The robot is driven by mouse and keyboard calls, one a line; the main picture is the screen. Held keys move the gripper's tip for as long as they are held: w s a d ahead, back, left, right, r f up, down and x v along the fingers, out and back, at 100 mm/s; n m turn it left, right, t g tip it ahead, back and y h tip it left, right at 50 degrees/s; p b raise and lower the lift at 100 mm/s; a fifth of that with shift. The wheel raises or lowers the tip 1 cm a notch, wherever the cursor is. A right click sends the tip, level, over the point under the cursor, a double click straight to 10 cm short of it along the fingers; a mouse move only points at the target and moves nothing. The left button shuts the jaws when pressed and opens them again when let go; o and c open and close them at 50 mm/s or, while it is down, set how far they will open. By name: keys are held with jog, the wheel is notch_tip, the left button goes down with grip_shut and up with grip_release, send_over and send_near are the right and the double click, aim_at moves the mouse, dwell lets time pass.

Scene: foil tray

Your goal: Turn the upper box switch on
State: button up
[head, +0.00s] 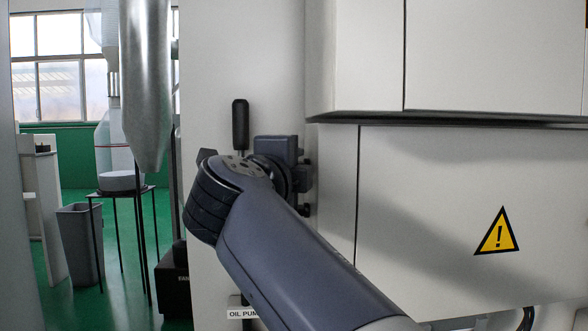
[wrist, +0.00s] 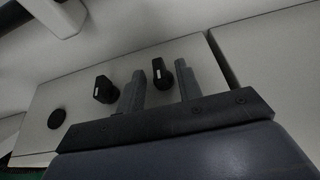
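In the wrist view, two black switch knobs with pale marks, a left one (wrist: 105,90) and a right one (wrist: 161,73), stick out of a pale panel. My gripper (wrist: 160,82) is open, its two grey fingers apart. The right knob appears between the fingers; I cannot tell how near it is or whether they touch. In the head view, an upright black handle (head: 240,125) shows on the pale panel just above my wrist. My arm hides what is below it, and the fingertips are not clear there. I cannot tell which switch is the upper box one.
A round black part (wrist: 57,118) sits on the panel at the left in the wrist view. In the head view, a pale cabinet (head: 480,60) juts out at the right, with a yellow warning sign (head: 497,235) below it. An "OIL PUMP" label (head: 242,313) shows low down.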

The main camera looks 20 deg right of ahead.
jog(key=p+v, duration=0.1)
jog(key=v, duration=0.9)
jog(key=shift+s+a, duration=0.2)
jog(key=shift+s, duration=0.15)
jog(key=b+x, duration=0.1)
jog(key=x, duration=0.9)
jog(key=shift+w+d, duration=0.2)
jog(key=shift+w, duration=0.15)
dwell(0.5)
